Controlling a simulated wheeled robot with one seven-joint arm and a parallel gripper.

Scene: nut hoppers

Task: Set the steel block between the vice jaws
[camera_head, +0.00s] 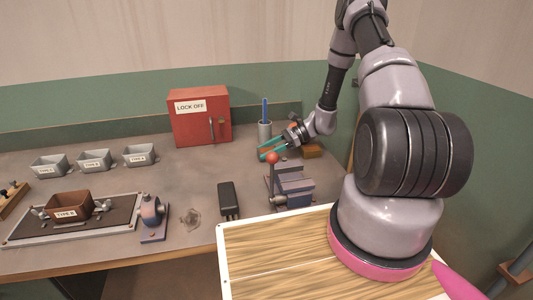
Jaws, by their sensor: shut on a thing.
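The vice (290,185) stands on the bench near its front edge, with a lever topped by a red ball at its left side. My gripper (270,150) has teal fingers pointing left, behind the vice and close to the red ball in the picture. It is shut on what appears to be the steel block, which is too small and too covered by the fingers to make out clearly. No other steel block shows on the bench. The gap between the vice jaws is hard to see from here.
A cup with a blue stick (265,130) stands just behind my gripper, and a small brown block (312,151) lies to its right. A red lock-off box (199,116) stands at the back. Grey bins (94,161) are farther left.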

